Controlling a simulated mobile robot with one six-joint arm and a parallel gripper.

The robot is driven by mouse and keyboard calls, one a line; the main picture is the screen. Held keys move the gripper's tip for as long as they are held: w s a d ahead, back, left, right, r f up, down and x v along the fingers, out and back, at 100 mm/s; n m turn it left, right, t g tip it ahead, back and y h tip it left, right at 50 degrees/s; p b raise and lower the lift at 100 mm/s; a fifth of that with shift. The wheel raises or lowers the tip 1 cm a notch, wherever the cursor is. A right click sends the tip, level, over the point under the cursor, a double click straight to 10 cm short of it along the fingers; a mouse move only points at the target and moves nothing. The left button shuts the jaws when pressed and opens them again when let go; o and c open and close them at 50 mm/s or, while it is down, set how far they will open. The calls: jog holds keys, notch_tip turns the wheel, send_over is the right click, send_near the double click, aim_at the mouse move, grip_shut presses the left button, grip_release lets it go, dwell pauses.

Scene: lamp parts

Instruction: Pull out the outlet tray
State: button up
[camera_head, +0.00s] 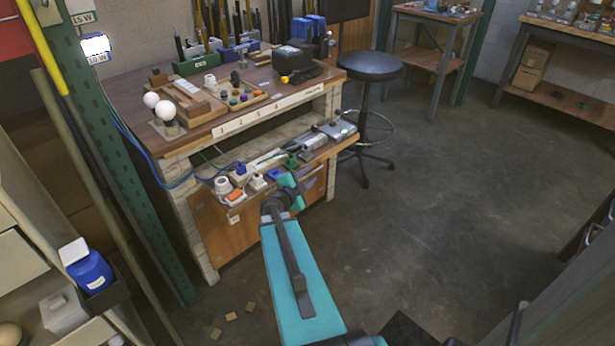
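The outlet tray (240,228) is a wooden tray with an orange-brown front, below the top of the workbench (175,143). Sockets, plugs and metal boxes lie on it, and it shows in the gap under the bench top. My teal arm reaches up from the bottom of the picture to the tray's front. My gripper (293,186) is at the right half of that front, close to a thin metal handle (312,182). The fingers are small and partly hidden by the wrist, so I cannot tell whether they are open or touch the handle.
A black round stool (371,67) stands right of the bench. Small wooden pieces (231,316) lie on the floor left of my arm. A shelf with a blue container (92,274) is at the left. The floor (440,200) at the right is clear.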

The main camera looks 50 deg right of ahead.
jog(key=shift+a, duration=0.1)
jog(key=shift+v, duration=0.75)
jog(key=p+v, duration=1.2)
jog(key=p, duration=0.1)
dwell(0.4)
jog(key=shift+w+r, duration=0.1)
dwell(0.5)
